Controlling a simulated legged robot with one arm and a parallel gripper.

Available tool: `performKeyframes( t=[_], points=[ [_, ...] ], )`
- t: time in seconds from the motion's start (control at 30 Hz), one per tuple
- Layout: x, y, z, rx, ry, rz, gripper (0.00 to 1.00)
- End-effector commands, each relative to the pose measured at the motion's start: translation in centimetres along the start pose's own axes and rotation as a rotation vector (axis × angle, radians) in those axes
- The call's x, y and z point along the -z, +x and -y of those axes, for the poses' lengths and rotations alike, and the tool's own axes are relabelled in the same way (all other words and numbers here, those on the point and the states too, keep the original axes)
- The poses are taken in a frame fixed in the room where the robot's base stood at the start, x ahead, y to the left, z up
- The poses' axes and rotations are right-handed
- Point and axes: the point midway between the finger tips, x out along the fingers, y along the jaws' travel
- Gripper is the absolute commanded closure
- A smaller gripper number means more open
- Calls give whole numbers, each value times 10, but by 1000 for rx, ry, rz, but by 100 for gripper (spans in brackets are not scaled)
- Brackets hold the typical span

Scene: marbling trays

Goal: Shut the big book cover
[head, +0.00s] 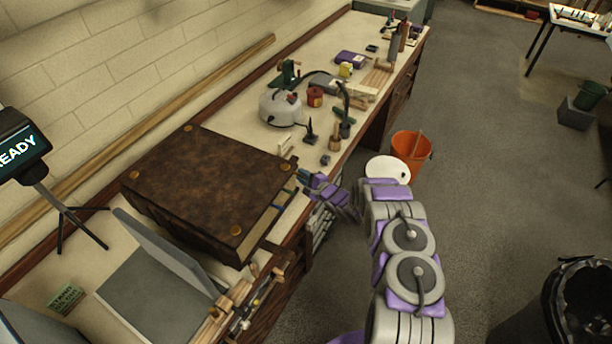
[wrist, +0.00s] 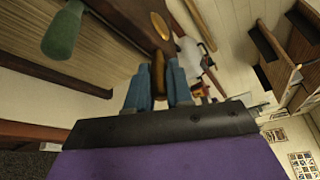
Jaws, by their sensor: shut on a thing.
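The big book (head: 205,185) lies on the workbench, with a dark brown cover and brass corner studs. Its cover lies over the page block and looks about flat; I cannot tell whether a small gap is left. Coloured tabs stick out of its right side. My gripper (head: 308,181) is at that side, near the far right corner. In the wrist view, my gripper (wrist: 157,85) is shut on a brown tab (wrist: 158,72) at the book's edge. The cover's dark underside or edge (wrist: 130,14), a brass stud and a green tab (wrist: 62,32) show beside it.
A grey open case (head: 155,290) and wooden tools (head: 240,300) lie in front of the book. A grey kettle (head: 281,107) and small items stand behind it. An orange bucket (head: 411,148) stands on the floor to the right. The floor beyond is mostly clear.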

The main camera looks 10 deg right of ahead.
Motion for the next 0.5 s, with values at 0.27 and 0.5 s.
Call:
performKeyframes(
  t=[0.27,0.5],
  points=[
    [-9,2,-13,-22,4,17,59],
    [-5,-1,-9,-16,5,14,55]
  ],
)
